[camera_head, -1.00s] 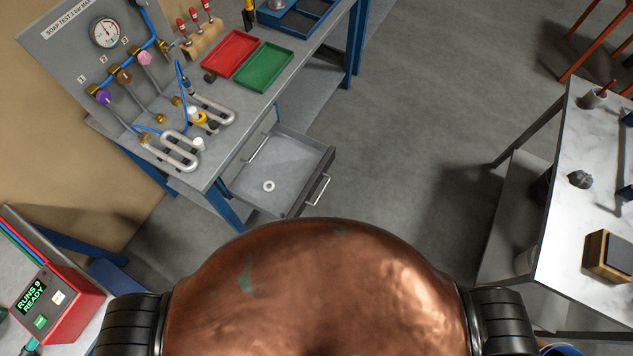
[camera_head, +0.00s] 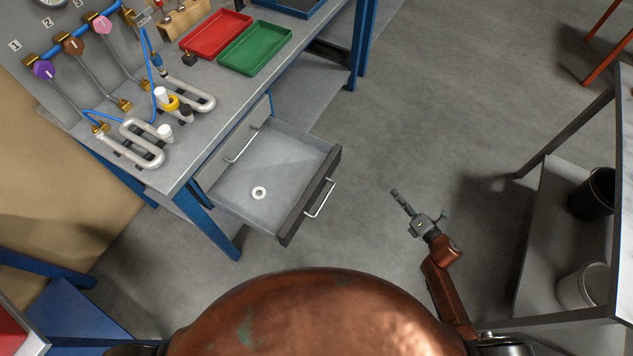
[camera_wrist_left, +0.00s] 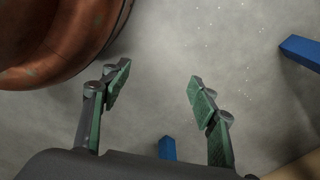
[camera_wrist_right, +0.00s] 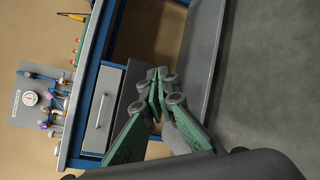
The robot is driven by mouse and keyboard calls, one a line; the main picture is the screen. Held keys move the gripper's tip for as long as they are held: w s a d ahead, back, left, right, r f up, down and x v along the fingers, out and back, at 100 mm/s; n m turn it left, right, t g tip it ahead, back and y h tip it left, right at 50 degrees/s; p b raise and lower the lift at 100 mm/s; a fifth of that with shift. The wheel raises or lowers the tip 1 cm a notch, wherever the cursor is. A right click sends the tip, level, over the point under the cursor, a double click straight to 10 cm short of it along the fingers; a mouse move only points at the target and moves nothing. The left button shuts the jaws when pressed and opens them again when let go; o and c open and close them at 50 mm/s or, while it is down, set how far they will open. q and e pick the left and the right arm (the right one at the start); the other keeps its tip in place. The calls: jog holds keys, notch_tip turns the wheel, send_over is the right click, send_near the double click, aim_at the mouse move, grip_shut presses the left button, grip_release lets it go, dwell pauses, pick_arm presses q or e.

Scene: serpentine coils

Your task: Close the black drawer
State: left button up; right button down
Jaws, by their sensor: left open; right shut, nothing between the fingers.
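The black drawer (camera_head: 310,197) is pulled out from under the workbench in the head view. It has a dark front, a pale bar handle (camera_head: 320,198) and a grey inside. A white ring (camera_head: 259,193) lies on its floor. My right gripper (camera_head: 398,197) is shut and empty, to the right of the handle and apart from it. In the right wrist view its closed fingers (camera_wrist_right: 157,92) hide part of the bench's drawer area. My left gripper (camera_wrist_left: 158,80) is open and empty over floor in the left wrist view; it is not visible in the head view.
The workbench (camera_head: 208,130) carries a red tray (camera_head: 215,33), a green tray (camera_head: 254,46) and pipe coils (camera_head: 140,145). A grey drawer (camera_wrist_right: 101,109) there is closed. A table with bins (camera_head: 581,287) stands at right. Floor between is clear.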

jog(key=a+n+g+y+b, duration=0.1)
jog(key=a+n+y+b, duration=0.35)
jog(key=n, duration=0.25)
pick_arm(q)
notch_tip(320, 180, down, 8)
jog(key=r+g+b, duration=0.1)
jog(key=b, duration=0.5)
pick_arm(e)
jog(key=n+g+y, duration=0.3)
jog(key=n+g, duration=0.1)
jog(key=n, duration=0.7)
send_near(324, 176)
jog(key=shift+m, duration=0.3)
jog(key=b+x, duration=0.1)
jog(key=x, duration=0.5)
pick_arm(q)
jog(key=shift+w+d+r+b, duration=0.1)
jog(key=shift+w+d+r, duration=0.25)
jog(key=shift+r, duration=0.35)
jog(key=shift+w+d+r+b, duration=0.1)
jog(key=shift+w+r, duration=0.4)
jog(key=shift+r, duration=0.15)
jog(key=shift+w+d+r+b, duration=0.1)
jog(key=shift+w+d+r, duration=0.25)
jog(key=shift+r, duration=0.35)
pick_arm(e)
jog(key=shift+w+a, duration=0.2)
jog(key=shift+a, duration=0.2)
pick_arm(q)
jog(key=shift+a, duration=0.1)
